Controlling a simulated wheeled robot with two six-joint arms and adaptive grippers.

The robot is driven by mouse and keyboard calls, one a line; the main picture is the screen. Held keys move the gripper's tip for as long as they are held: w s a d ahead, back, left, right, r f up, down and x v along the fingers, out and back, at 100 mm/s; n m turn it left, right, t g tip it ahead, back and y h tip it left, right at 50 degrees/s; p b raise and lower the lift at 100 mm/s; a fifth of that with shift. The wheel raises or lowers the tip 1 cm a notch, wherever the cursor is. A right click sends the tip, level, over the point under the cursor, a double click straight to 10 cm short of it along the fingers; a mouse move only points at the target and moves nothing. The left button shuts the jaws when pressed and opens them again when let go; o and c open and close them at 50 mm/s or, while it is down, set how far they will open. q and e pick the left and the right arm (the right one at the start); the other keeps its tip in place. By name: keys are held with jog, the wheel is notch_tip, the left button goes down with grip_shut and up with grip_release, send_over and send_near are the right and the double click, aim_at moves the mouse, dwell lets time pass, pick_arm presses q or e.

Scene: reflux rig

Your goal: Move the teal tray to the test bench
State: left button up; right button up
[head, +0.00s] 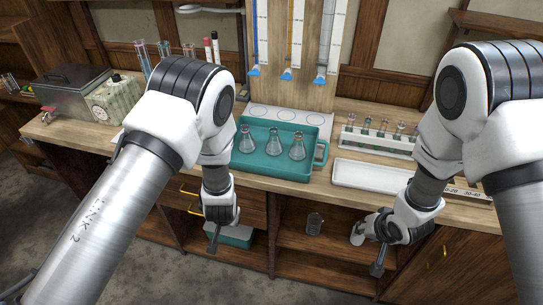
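The teal tray (270,168) lies flat on the wooden bench (450,208) in the head view, with three clear conical flasks standing in it. A handle shows at its right end; its left end is partly hidden by my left arm. My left gripper (212,238) hangs in front of the bench, below the tray's left end and apart from it. My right gripper (376,260) hangs in front of the bench, lower and right of the tray, also apart from it. Neither visibly holds anything, and their finger gaps are unclear. I cannot tell which surface is the test bench.
Right of the tray are a white tray (370,175) and a white rack (352,139) of tubes. A grey box (70,88) and a dial device (110,103) stand at the left. Burettes on a wooden panel (307,95) rise behind. Open shelves (300,243) lie below.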

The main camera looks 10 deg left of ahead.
jog(key=v, duration=0.5)
jog(key=shift+s+r, duration=0.1)
jog(key=shift+r, duration=0.2)
